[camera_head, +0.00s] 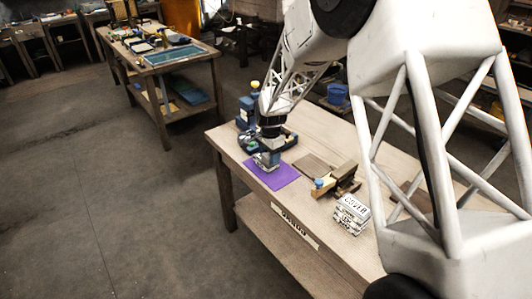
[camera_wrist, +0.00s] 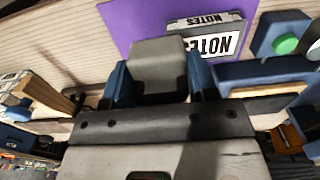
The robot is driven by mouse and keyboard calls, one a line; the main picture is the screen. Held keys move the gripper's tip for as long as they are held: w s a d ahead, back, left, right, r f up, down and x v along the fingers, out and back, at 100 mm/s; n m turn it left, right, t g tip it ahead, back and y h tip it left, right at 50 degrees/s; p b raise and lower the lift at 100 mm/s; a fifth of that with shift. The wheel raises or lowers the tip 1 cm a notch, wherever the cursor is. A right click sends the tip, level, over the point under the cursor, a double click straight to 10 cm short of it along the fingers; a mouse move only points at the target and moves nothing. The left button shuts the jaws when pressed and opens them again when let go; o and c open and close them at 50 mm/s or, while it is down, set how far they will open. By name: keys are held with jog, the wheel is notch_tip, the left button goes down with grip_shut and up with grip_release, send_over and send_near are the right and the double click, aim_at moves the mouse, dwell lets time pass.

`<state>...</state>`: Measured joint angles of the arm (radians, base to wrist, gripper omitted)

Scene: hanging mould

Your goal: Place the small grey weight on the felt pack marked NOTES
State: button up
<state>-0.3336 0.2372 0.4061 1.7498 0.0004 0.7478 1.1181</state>
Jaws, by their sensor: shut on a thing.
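My gripper (camera_wrist: 160,82) is shut on the small grey weight (camera_wrist: 158,58), a smooth grey block between its two blue fingers. The felt pack marked NOTES (camera_wrist: 222,42) is grey with white label strips, and lies on a purple mat (camera_wrist: 150,16). In the wrist view the weight covers the pack's left part; I cannot tell whether they touch. In the head view my gripper (camera_head: 267,158) points down over the purple mat (camera_head: 280,179) near the table's left end. The weight and pack are too small to separate there.
A white stack marked COVER (camera_head: 351,212) stands near the table's front edge. A wooden clamp-like tool (camera_head: 340,180) lies behind it, and a brown board (camera_head: 311,164) beside the mat. Blue equipment (camera_head: 246,112) stands behind my gripper. A second table (camera_head: 165,62) is farther left.

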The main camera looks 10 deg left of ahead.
aim_at(266, 152)
jog(key=shift+w+a+f, duration=0.1)
jog(key=shift+w+a, duration=0.25)
jog(key=shift+w, duration=0.65)
jog(key=shift+w+a+f, duration=0.1)
jog(key=shift+w+a, duration=0.25)
jog(key=shift+w, duration=0.7)
jog(key=shift+w+a+f, duration=0.1)
jog(key=shift+w+a, duration=0.25)
jog(key=shift+w, duration=0.65)
jog(key=shift+f, duration=0.1)
jog(key=shift+f, duration=1.65)
jog(key=shift+f, duration=0.1)
jog(key=o, duration=1)
jog(key=shift+r, duration=6.1)
jog(key=shift+d+r, duration=0.1)
